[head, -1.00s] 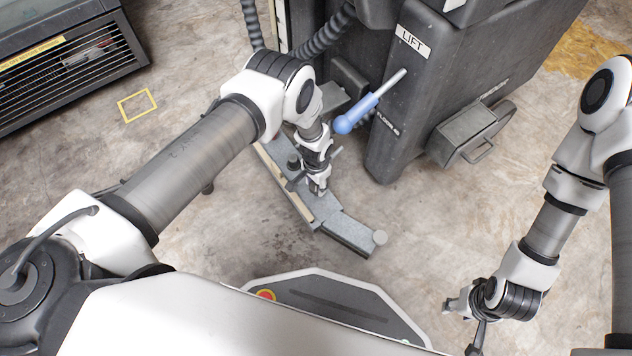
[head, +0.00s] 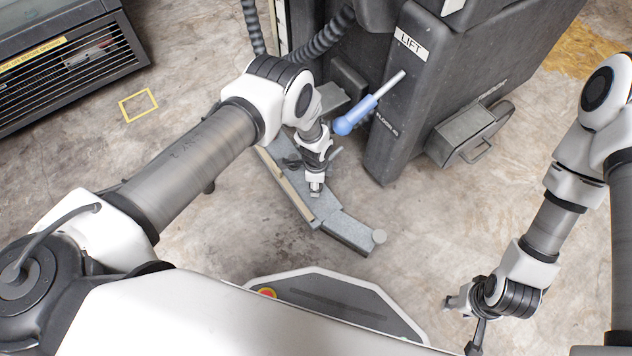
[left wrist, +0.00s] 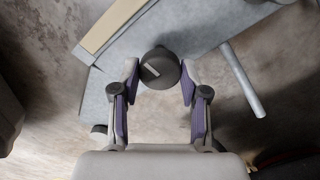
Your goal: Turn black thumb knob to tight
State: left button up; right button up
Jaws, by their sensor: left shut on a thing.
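The black thumb knob (left wrist: 160,68) is round and dark with a pale mark on its face, seen in the left wrist view. My left gripper (left wrist: 159,76) has a finger on each side of it and is shut on it. In the head view my left gripper (head: 316,188) reaches down to the grey floor assembly (head: 345,229), and the knob is hidden there. The grey assembly also shows in the left wrist view (left wrist: 205,22). My right gripper (head: 458,303) hangs at lower right, away from the assembly; its jaw opening is unclear.
A dark machine with a LIFT label (head: 411,44) and a blue-handled lever (head: 356,114) stands close beside my left wrist. A grey metal box (head: 463,137) juts from its side. A black grilled unit (head: 70,60) is at upper left.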

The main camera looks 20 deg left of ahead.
pick_arm(q)
jog(key=shift+m, duration=0.5)
jog(key=o, duration=1.1)
jog(key=shift+o, duration=0.2)
notch_tip(320, 180, up, 12)
